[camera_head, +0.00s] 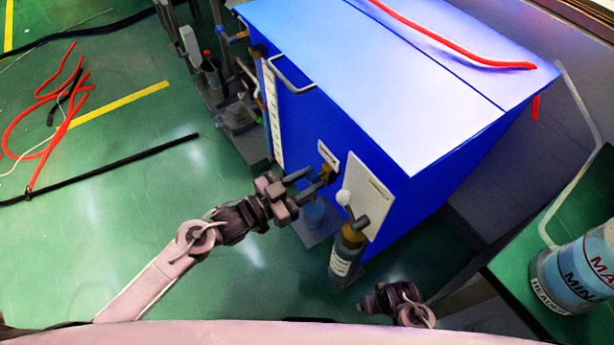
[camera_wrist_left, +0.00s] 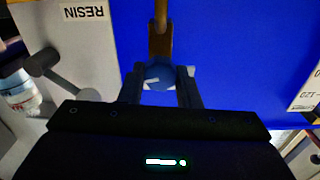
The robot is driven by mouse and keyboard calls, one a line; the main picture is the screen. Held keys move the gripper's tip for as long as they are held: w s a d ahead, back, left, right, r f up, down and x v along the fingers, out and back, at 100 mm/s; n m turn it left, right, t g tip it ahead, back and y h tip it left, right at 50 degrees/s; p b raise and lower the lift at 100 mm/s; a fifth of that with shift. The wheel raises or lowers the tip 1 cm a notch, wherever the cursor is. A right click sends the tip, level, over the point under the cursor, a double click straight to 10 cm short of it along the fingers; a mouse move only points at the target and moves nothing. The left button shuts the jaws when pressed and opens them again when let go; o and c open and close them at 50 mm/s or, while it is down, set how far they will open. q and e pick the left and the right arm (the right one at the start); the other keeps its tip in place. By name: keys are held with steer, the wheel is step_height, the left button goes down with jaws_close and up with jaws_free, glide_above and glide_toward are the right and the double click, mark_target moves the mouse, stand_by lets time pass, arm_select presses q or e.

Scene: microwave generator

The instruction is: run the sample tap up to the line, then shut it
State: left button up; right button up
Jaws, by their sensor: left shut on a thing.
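My left gripper (camera_head: 314,180) is at the blue cabinet's front, its fingers on the sample tap. The tap's brass part (camera_head: 328,173) shows just past the fingertips, and again in the left wrist view (camera_wrist_left: 160,38). In that view a round blue piece (camera_wrist_left: 158,76) sits between the fingers of the left gripper (camera_wrist_left: 160,90); I cannot tell if it is the tap's handle. A blue vessel (camera_head: 314,214) stands below the gripper on a small ledge. Its line and level cannot be made out. My right gripper (camera_head: 372,302) is low at the front; its jaws are unclear.
A large marked container (camera_head: 580,275) stands at far right. Red hoses (camera_head: 50,125) lie on the left floor.

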steer(key=shift+f, duration=0.1)
arm_select(q)
steer(key=o, duration=1)
steer(key=v, duration=0.8)
arm_select(e)
steer(key=shift+s+d+f, duration=0.2)
steer(key=shift+s+f, duration=0.05)
steer(key=shift+f, duration=0.45)
